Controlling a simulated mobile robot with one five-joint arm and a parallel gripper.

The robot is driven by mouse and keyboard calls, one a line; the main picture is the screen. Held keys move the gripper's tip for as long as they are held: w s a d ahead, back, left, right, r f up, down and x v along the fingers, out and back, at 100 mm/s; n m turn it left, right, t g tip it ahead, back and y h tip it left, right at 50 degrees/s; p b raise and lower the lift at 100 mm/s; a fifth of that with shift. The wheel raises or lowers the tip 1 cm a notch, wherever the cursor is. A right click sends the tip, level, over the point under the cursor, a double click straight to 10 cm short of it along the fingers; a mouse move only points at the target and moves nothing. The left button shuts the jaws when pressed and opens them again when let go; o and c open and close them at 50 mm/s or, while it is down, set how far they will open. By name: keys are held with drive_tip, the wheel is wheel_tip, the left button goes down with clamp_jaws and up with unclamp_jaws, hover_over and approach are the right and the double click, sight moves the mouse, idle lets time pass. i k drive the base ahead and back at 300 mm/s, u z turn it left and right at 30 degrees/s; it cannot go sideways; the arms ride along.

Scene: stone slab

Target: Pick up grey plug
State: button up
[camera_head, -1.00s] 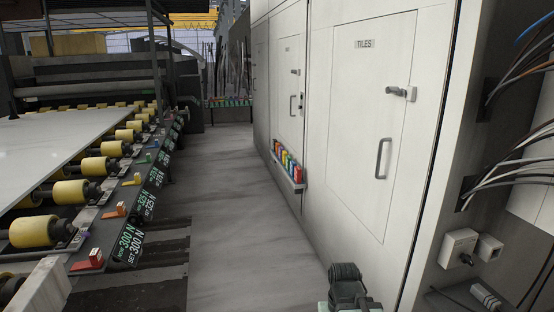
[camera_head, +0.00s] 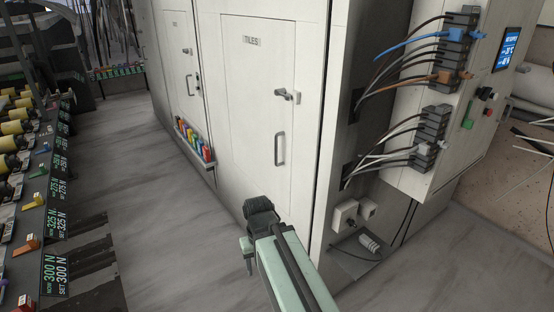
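A grey ribbed cylindrical plug (camera_head: 369,242) lies on a small grey shelf (camera_head: 352,256) low on the end of the white cabinet. Above it, a light grey plug (camera_head: 424,149) sits among the lower black sockets (camera_head: 433,135) on the wall box. I cannot tell which one the task means. My green arm with its dark joint is at the bottom centre, left of the shelf and apart from both plugs. No gripper fingers can be made out.
The white cabinet (camera_head: 255,120) with its TILES door stands behind my arm, with a rack of coloured items (camera_head: 194,143) on its front. A roller machine (camera_head: 35,190) lines the left. Grey floor (camera_head: 150,190) is clear between them. Loose cables hang at the right.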

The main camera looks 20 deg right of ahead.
sight(366, 241)
drive_tip(key=z, duration=1.3)
